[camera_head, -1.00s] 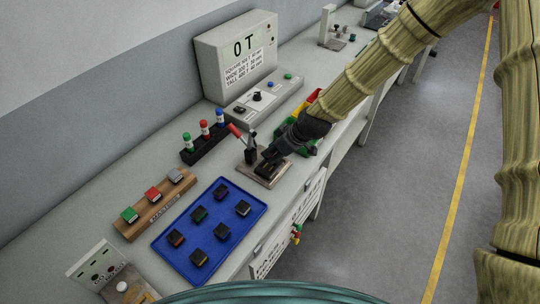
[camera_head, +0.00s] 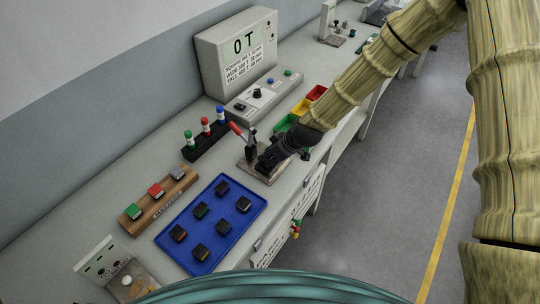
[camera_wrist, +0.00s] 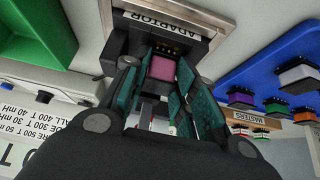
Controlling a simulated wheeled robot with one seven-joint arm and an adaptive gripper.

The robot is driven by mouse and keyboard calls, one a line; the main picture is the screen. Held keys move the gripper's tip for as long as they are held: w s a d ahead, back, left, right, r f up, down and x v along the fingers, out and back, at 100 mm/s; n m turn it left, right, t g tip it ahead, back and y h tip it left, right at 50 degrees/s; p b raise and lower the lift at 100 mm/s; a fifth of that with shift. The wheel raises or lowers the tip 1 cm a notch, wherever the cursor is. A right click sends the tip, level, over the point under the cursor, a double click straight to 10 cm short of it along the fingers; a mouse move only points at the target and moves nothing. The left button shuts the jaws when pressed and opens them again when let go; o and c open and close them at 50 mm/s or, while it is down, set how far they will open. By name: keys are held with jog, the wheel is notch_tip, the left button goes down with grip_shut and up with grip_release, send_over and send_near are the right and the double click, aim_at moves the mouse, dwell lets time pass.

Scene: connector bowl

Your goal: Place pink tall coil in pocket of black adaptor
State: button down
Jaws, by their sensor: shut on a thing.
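The pink coil (camera_wrist: 161,69) shows in the wrist view as a pink-purple face between the teal fingers of my gripper (camera_wrist: 163,82), which is shut on it. The black adaptor (camera_wrist: 185,25) is just beyond the fingertips, beside a plate labelled ADAPTOR. The coil lines up with the adaptor's dark middle; I cannot tell whether it is seated in the pocket. In the head view my gripper (camera_head: 268,160) is low over the adaptor's base plate (camera_head: 250,173), beside the red-handled lever (camera_head: 236,128). My gripper and wrist hide the coil and the pocket there.
A blue tray (camera_head: 164,240) with several dark coils lies in front. The wooden masters rack (camera_head: 160,196) and a black rack of coloured-top pieces (camera_head: 193,154) stand left. The meter (camera_head: 237,58) is behind. Coloured bins (camera_head: 301,107) are behind my wrist.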

jog(key=shift+s+f+b, duration=0.15)
jog(key=shift+f+b, duration=0.3)
jog(key=shift+s+d+f, duration=0.1)
jog(key=shift+f, duration=0.05)
jog(key=c, duration=1.4)
grip_release()
jog(key=shift+f, duration=0.15)
jog(key=shift+s+f, duration=0.1)
jog(key=shift+r+p, duration=0.4)
jog(key=shift+r, duration=0.1)
jog(key=shift+d+r+b, duration=0.3)
jog(key=shift+r, duration=0.2)
jog(key=shift+w+a+r+b+v, duration=0.1)
jog(key=shift+b+v, duration=0.4)
jog(key=shift+v, duration=1.35)
jog(key=shift+w+a+r+b+v, duration=0.1)
jog(key=shift+b+v, duration=0.35)
jog(key=shift+v, duration=1.45)
jog(key=shift+a+b+v, duration=0.1)
jog(key=shift+b+v, duration=0.4)
jog(key=shift+v, duration=1.35)
